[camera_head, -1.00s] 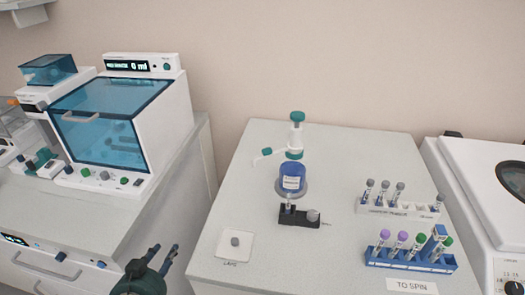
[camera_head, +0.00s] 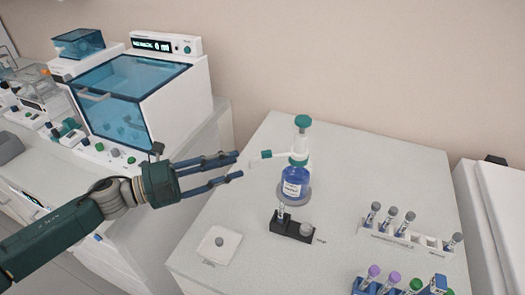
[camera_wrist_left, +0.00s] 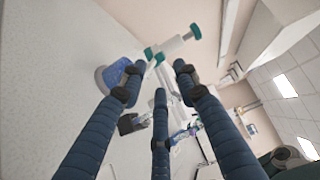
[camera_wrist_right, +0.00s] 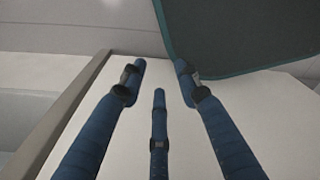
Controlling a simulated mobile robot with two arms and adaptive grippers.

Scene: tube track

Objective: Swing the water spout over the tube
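The water dispenser is a bottle with blue liquid (camera_head: 295,182) and a white pump head with a green top (camera_head: 302,121). Its white spout (camera_head: 262,156) with a green band points left in the head view, away from the tube. The tube (camera_head: 281,212) stands in a small black holder (camera_head: 291,228) in front of the bottle. My left gripper (camera_head: 240,164) is open and empty, its fingertips just left of the spout tip. The left wrist view shows the bottle (camera_wrist_left: 117,73) and pump beyond the spread fingers. My right gripper (camera_wrist_right: 160,75) is open and empty, away from the dispenser.
A white rack (camera_head: 400,237) with several tubes stands right of the dispenser, and a blue rack (camera_head: 378,287) with capped tubes is nearer. A white pad with a grey knob (camera_head: 219,245) lies front left. A blue-lidded machine (camera_head: 130,92) stands on the left counter.

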